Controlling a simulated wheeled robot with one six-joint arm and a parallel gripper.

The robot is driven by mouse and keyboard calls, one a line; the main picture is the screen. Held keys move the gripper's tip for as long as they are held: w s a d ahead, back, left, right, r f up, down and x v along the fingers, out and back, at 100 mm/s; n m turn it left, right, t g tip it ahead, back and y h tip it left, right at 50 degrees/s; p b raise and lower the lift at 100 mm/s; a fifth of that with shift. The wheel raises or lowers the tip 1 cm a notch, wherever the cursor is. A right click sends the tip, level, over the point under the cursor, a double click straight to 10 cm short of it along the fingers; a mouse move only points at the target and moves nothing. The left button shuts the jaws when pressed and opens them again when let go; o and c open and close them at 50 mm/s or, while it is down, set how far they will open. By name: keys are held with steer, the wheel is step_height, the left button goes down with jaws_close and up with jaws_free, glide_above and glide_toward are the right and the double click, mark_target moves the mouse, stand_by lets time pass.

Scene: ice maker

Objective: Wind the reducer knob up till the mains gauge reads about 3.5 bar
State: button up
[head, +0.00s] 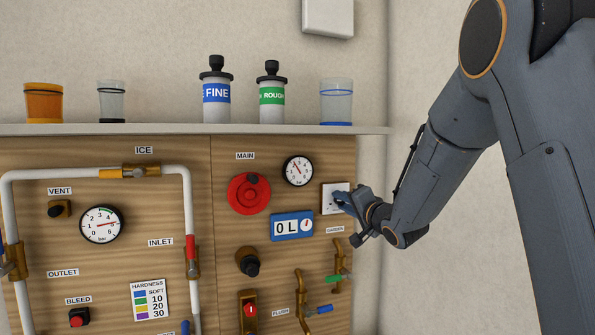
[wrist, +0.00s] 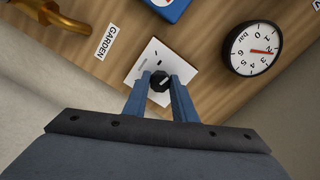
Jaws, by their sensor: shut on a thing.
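My gripper (wrist: 160,84) is shut on a small black knob (wrist: 159,80) with a white pointer mark, one blue finger on each side. The knob sits on a white plate (wrist: 152,58) on the wooden panel. In the head view my gripper (head: 345,201) covers part of this plate (head: 327,195) and hides the knob. No readable label tells whether it is the reducer knob. The round gauge (head: 298,170) by the MAIN label has its needle toward the upper left. It also shows tilted in the wrist view (wrist: 254,48), its red needle seemingly between 2 and 3 bar.
A blue counter (head: 292,226) is left of the plate, with a red handwheel (head: 249,193) above left. A black-knobbed brass fitting (head: 248,263) sits lower left. The GARDEN tap (head: 337,268) is just below. A shelf (head: 190,129) with bottles and cups runs above.

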steer(key=shift+m+p, duration=1.6)
steer(key=shift+p, duration=0.4)
stand_by(0.9)
steer(key=shift+m, duration=1)
steer(key=shift+m, duration=0.9)
steer(key=shift+m, duration=0.9)
